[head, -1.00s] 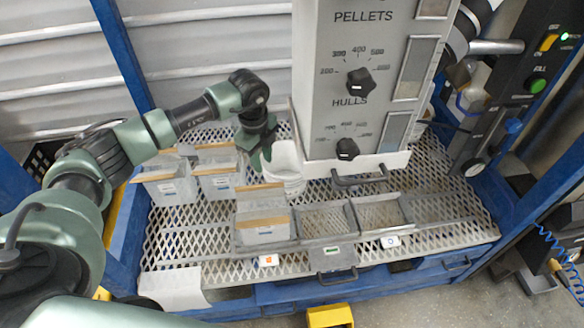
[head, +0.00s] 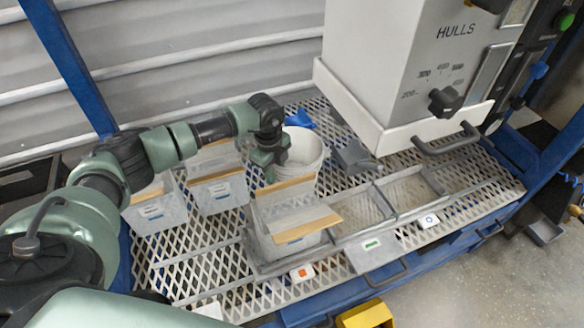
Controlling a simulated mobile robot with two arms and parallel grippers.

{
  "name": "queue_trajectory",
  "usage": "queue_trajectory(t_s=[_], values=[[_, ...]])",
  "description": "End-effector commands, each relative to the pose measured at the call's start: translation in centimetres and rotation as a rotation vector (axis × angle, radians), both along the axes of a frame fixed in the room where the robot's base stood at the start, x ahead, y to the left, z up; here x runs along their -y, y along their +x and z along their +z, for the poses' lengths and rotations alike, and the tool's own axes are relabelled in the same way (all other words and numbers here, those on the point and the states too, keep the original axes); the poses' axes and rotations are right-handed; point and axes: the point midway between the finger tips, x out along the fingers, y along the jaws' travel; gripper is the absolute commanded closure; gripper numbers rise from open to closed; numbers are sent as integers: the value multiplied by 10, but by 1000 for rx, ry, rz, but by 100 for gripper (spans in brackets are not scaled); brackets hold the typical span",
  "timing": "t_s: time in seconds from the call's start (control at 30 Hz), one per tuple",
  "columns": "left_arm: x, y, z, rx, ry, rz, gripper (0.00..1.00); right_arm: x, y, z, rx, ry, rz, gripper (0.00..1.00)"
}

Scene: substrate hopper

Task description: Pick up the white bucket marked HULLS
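A white bucket (head: 308,153) stands on the perforated metal deck, behind the clear bins and left of the hopper. I cannot read any marking on it from here. My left gripper (head: 268,170) points down at the bucket's left rim and hides part of that side. The fingers overlap the rim in the picture, so I cannot tell whether they are open, shut or touching it. My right gripper is not in view.
A grey hopper (head: 400,80) marked HULLS, with a black knob, overhangs the deck at right. Clear bins with wooden edges (head: 160,210) (head: 218,190) (head: 290,225) stand left of and in front of the bucket. A blue scoop-like object (head: 300,119) lies behind it.

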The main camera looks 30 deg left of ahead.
Motion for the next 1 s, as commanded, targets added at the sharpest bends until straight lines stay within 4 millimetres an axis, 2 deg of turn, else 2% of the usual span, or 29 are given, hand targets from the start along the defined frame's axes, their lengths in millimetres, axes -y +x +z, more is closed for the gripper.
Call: queue_trajectory(t_s=[0.27,0.4,1.0], values=[[0,0,-4,1,0,0,71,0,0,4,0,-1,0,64],[0,0,-4,0,0,0,100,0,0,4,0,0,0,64],[0,1,-3,1,1,0,100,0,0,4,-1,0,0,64]])
